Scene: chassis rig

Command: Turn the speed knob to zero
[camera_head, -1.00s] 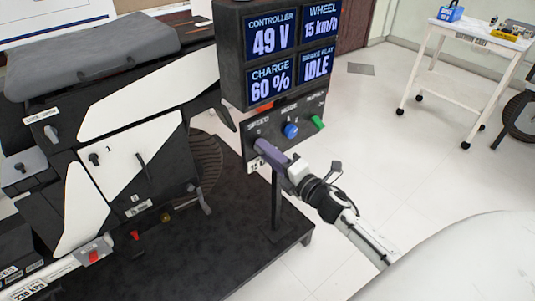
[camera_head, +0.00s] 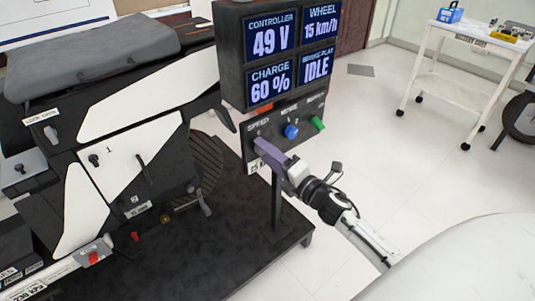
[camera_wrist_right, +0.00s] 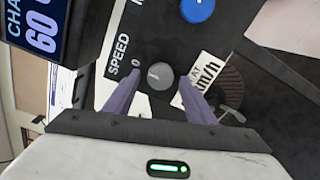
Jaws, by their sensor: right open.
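The speed knob (camera_wrist_right: 160,76) is a small round grey knob on the black control panel (camera_head: 250,160), beside the printed word SPEED and a 0 mark. My right gripper (camera_wrist_right: 160,80) has purple fingers, one on each side of the knob, open around it; I cannot tell whether they touch it. The display (camera_head: 290,55) above reads wheel 15 km/h, controller 49 V, charge 60 % and IDLE. My left gripper is not in view.
A blue knob (camera_head: 291,131) and a green knob (camera_head: 317,123) sit to the right on the same panel. A black and white vehicle chassis (camera_head: 130,160) stands on a dark platform (camera_head: 200,265) at left. A white wheeled cart (camera_head: 480,45) stands at back right. Floor between is clear.

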